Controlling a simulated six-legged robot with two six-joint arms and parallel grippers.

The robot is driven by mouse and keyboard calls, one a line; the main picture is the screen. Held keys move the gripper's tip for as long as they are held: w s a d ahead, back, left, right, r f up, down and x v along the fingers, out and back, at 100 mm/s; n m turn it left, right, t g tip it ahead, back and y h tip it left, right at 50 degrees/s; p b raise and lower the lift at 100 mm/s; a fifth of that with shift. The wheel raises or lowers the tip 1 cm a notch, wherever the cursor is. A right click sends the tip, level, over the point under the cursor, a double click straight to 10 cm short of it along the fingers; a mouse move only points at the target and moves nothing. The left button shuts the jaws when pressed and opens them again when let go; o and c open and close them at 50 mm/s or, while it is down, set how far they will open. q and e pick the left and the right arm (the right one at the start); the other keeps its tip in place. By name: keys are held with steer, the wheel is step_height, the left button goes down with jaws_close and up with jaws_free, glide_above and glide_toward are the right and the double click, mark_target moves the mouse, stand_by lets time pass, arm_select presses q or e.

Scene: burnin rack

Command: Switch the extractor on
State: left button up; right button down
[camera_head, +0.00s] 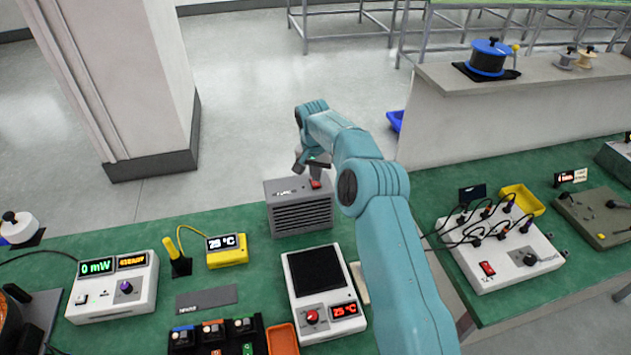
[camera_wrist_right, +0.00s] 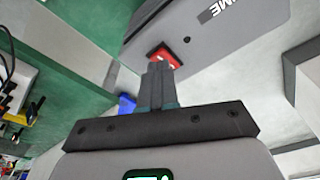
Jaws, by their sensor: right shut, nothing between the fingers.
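The extractor (camera_head: 302,217) is a grey box with a slotted front, standing at the back edge of the green bench. Its red rocker switch (camera_head: 315,184) is on the top face, towards the right. My right gripper (camera_head: 315,174) is just above the switch, shut and empty. In the right wrist view the closed fingertips (camera_wrist_right: 160,68) overlap the near edge of the red switch (camera_wrist_right: 166,54) on the grey top (camera_wrist_right: 215,45). I cannot tell whether they touch it or which way the rocker is tilted. My left gripper is not in view.
A white hot plate (camera_head: 297,266) reading 25 °C stands in front of the extractor. A yellow meter (camera_head: 228,257) and a white power meter (camera_head: 117,290) are to the left. A white box with black cables (camera_head: 510,262) is on the right bench. A pillar (camera_head: 120,80) rises behind.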

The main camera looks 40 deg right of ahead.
steer(key=shift+w+d+f, duration=0.1)
steer(key=shift+w+f, duration=0.05)
steer(key=shift+w, duration=0.05)
steer(key=shift+s, duration=0.2)
steer(key=shift+w, duration=0.15)
steer(key=shift+f, duration=0.1)
steer(key=shift+f+b, duration=0.3)
steer(key=shift+f, duration=0.1)
stand_by(0.4)
